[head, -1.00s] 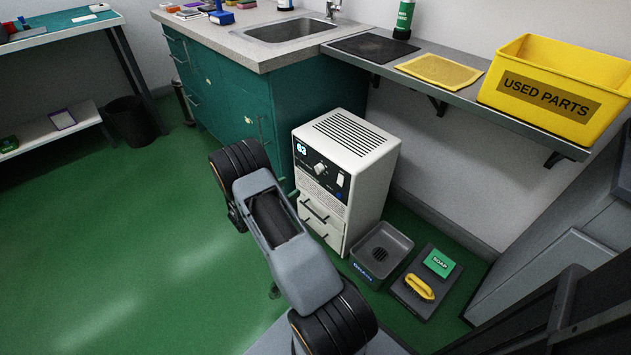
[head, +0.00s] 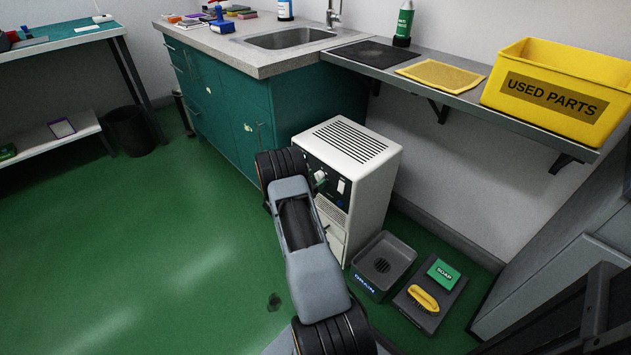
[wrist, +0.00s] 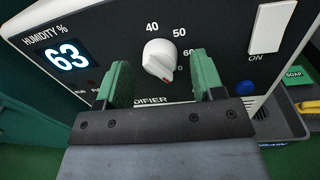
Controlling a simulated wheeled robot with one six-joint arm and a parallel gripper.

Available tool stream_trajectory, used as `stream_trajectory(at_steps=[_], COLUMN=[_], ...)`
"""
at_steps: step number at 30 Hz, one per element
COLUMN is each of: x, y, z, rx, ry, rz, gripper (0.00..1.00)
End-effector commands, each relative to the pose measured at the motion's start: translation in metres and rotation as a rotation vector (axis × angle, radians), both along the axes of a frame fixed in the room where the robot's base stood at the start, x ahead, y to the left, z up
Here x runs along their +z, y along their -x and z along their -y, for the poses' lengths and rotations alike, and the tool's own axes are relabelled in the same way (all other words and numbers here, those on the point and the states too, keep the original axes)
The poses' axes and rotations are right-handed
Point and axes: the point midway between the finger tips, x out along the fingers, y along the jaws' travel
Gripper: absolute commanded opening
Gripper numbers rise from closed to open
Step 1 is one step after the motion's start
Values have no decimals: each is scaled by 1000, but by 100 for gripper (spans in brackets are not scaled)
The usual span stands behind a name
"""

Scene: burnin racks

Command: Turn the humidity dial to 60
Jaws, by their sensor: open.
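The white dehumidifier (head: 362,170) stands on the green floor beside the teal cabinet. The display (wrist: 66,56) reads 63. My gripper (wrist: 160,83) is open, its green fingers either side of the dial's lower part and apart from it. In the head view my arm hides part of the panel.
A white ON switch (wrist: 271,27) and a blue button (wrist: 245,87) are right of the dial. A grey drain tray (head: 383,265) and a mat with soap (head: 443,272) and a yellow brush (head: 424,298) lie right of the unit. Floor to the left is clear.

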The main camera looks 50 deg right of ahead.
Motion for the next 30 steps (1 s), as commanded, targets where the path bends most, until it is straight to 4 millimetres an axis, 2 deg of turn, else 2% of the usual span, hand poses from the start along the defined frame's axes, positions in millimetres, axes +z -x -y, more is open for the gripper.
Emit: stream_trajectory(at_steps=[13, 28, 30], x=[0, 0, 0], y=[0, 0, 0], z=[6, 6, 6], rx=[0, 0, 0], ry=[0, 0, 0], rz=[0, 0, -1], gripper=[61, 13, 13])
